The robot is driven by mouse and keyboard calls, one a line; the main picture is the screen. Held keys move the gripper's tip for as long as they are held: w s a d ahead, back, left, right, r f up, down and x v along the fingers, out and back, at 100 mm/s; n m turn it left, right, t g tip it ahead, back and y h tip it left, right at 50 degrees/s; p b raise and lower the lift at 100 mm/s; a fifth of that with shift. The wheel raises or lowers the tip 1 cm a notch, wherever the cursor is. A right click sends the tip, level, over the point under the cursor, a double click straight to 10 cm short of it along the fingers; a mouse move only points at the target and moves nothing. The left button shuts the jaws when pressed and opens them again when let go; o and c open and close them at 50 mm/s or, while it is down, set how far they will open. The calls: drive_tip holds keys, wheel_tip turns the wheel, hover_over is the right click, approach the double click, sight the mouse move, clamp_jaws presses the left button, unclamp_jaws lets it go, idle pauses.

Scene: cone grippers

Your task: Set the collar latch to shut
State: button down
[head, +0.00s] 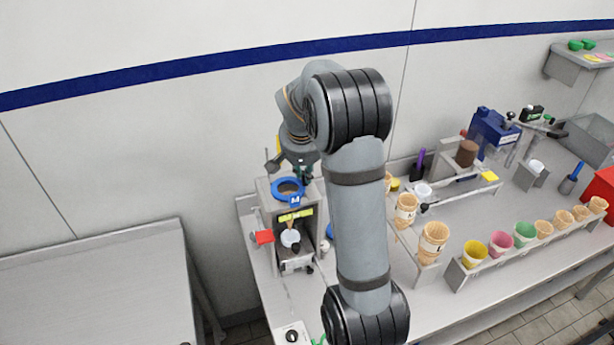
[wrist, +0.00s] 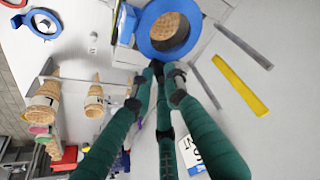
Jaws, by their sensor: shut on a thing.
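The blue collar ring (head: 276,188) sits on top of a grey metal stand at the left end of the counter. In the wrist view the collar (wrist: 180,52) surrounds a tan cone or wafer-textured piece. My gripper (head: 303,172) is at the collar's far right side, partly hidden by my arm. In the wrist view its green fingers (wrist: 160,70) come together at the collar's edge. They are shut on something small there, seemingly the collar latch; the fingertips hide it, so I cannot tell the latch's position.
The stand has a red tab (head: 264,237) and a yellow strip (head: 298,214). Wafer cones (head: 433,242) stand in holders to the right, with coloured cups (head: 474,252) in a row. A bare metal table (head: 100,285) is at the left.

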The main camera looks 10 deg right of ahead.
drive_tip(key=c, duration=2.1)
unclamp_jaws()
drive_tip(key=shift+w+a+r, duration=0.15)
drive_tip(key=shift+w+r, duration=0.1)
drive_tip(key=o, duration=0.3)
drive_tip(key=shift+f, duration=0.15)
drive_tip(key=shift+o, duration=0.2)
drive_tip(key=shift+s, duration=0.1)
drive_tip(key=v, duration=1.2)
